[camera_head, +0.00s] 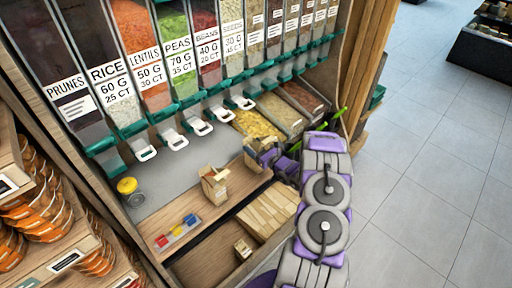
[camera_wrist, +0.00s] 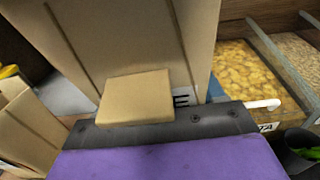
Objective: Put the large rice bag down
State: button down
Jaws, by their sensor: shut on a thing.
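The large rice bag (camera_wrist: 140,35) is brown paper and fills the upper left of the wrist view. My gripper is shut on this bag, near the front of the grey counter under the dispensers. I cannot tell whether the bag's base touches the surface. A second brown paper bag (camera_head: 213,186) stands upright to the left; it also shows at the left of the wrist view (camera_wrist: 28,125).
Dispensers with green spouts and white handles (camera_head: 202,125) line the back. Open bins of dry food (camera_head: 262,124) lie behind and right of my gripper. A yellow-topped jar (camera_head: 128,188) and coloured buttons (camera_head: 176,232) are left. Flat bags (camera_head: 266,212) fill a lower compartment.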

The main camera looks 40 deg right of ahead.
jog(key=shift+d+f, duration=0.15)
jog(key=shift+d, duration=0.05)
jog(key=shift+c, duration=2.4)
grip_release()
jog(key=shift+d+f, duration=0.15)
jog(key=shift+d, duration=0.3)
jog(key=shift+o, duration=1.4)
jog(key=shift+d+f, duration=0.15)
jog(key=shift+d, duration=0.4)
jog(key=shift+o, duration=0.3)
jog(key=shift+a+r, duration=0.3)
jog(key=shift+a, duration=0.6)
jog(key=shift+s+d, duration=0.1)
jog(key=s, duration=0.1)
jog(key=s+d, duration=0.1)
jog(key=s+p, duration=0.1)
jog(key=s, duration=0.1)
jog(key=shift+d, duration=0.35)
jog(key=s+p, duration=0.1)
jog(key=s, duration=0.7)
jog(key=shift+p, duration=0.4)
